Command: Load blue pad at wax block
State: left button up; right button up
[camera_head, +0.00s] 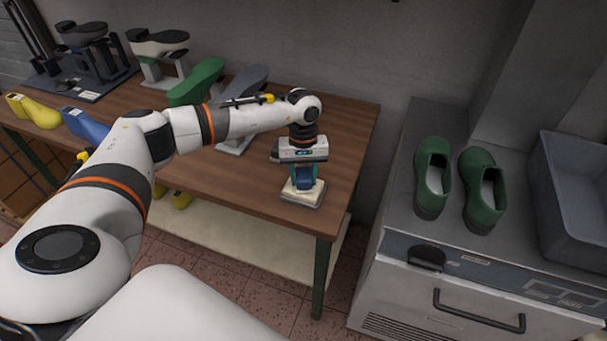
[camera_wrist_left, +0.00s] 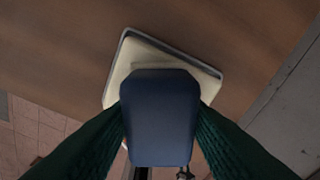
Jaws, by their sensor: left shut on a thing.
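The wax block (camera_head: 303,193) is a cream slab on a grey tray at the front right corner of the wooden table. In the left wrist view the wax block (camera_wrist_left: 118,80) shows behind the pad. My left gripper (camera_head: 303,172) points down over the block and is shut on the blue pad (camera_head: 304,183). The blue pad (camera_wrist_left: 160,115) fills the middle of the left wrist view between the green fingers. The pad is over the block; I cannot tell whether they touch. My right gripper is not in view.
Shoe lasts stand on the wooden table (camera_head: 345,150): a green one (camera_head: 197,82), a grey one (camera_head: 246,80), a yellow one (camera_head: 38,113) and a blue one (camera_head: 85,126). Green clogs (camera_head: 432,178) and a grey bin (camera_head: 570,205) sit on the cabinet at right.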

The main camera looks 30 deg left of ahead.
aim_at(304, 173)
pick_arm(q)
jog(key=shift+r+p, duration=0.5)
jog(key=shift+r, duration=0.3)
jog(key=shift+r+p, duration=1.25)
jog(key=shift+r, duration=1.5)
